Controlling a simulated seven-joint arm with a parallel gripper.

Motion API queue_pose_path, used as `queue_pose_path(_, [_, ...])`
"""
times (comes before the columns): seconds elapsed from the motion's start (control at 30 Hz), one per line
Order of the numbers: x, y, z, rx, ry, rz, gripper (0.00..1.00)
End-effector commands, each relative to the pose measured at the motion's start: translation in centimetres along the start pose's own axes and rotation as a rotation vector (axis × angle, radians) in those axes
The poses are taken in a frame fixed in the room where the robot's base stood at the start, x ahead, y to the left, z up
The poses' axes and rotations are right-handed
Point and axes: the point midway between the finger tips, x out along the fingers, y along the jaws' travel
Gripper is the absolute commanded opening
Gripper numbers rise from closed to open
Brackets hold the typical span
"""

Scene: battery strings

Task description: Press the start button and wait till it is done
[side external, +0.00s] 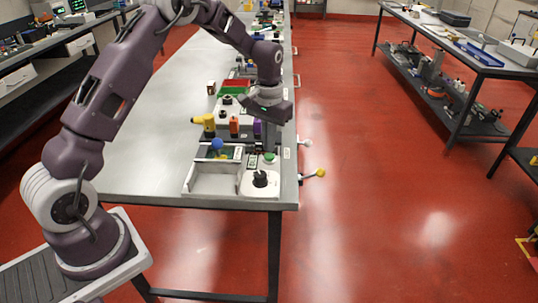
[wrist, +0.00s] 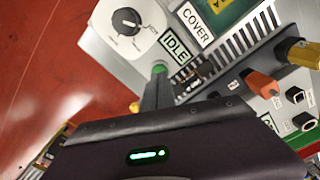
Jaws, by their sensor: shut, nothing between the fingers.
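The green button (side external: 269,157) sits near the front right corner of the bench, behind a white box with a black rotary knob (side external: 260,179). In the wrist view the green button (wrist: 159,67) shows at the tip of my gripper (wrist: 158,82), beside a sign reading IDLE (wrist: 175,48). My gripper is shut and empty, pointing down over the button in the side view. Its tip is at or just above the button; I cannot tell whether it touches or presses it. The fingers partly hide the button.
A COVER label (wrist: 194,23) lies beside the IDLE sign. A blue ball (side external: 217,144) is left. A yellow-knobbed lever (side external: 320,173) sticks out past the right edge.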

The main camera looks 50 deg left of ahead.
Motion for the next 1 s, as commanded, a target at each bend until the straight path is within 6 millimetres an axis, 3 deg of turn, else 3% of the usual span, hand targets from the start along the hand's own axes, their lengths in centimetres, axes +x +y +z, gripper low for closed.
queue_pose_path(1.0, [1.8,0.0,0.0,0.0,-0.001,0.0,0.0])
